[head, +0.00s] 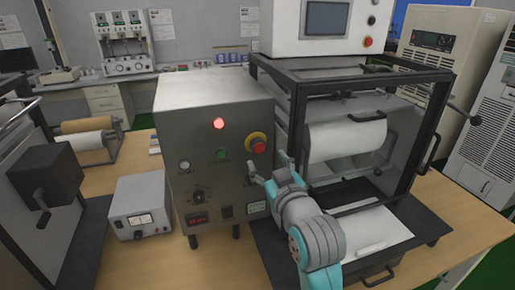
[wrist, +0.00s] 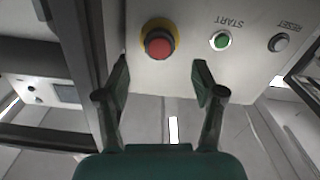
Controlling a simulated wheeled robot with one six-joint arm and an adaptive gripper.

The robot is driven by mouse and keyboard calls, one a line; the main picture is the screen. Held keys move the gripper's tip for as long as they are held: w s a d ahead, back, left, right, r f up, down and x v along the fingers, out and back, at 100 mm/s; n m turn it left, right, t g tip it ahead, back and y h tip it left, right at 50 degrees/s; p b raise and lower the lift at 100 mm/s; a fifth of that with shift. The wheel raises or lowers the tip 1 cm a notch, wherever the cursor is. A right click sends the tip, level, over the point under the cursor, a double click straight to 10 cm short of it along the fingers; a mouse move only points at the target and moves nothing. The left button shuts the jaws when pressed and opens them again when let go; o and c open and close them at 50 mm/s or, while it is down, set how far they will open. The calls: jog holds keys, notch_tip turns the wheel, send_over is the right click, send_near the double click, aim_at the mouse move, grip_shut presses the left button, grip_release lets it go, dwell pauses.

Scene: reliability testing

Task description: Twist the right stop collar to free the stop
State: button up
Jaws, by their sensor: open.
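The stop is a round red button (head: 258,145) in a yellow collar on the grey control box's front. In the wrist view the red button (wrist: 160,43) and yellow collar (wrist: 147,29) lie straight ahead, just beyond and between my fingertips. My gripper (head: 267,170) is in front of the panel, a little below the button in the head view. In the wrist view my gripper (wrist: 161,72) is open, with one finger on each side and nothing between them. I see no contact with the collar; the exact distance to the panel is hard to tell.
A green START button (wrist: 220,41) and a grey RESET button (wrist: 279,43) sit beside the stop. A red lamp (head: 219,123) glows on the control box (head: 184,103). A dark-framed enclosure (head: 352,77) stands close at the right. A small meter box (head: 141,207) is at the left.

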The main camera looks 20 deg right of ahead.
aim_at(260, 148)
jog(key=w, duration=0.7)
jog(key=c, duration=1.1)
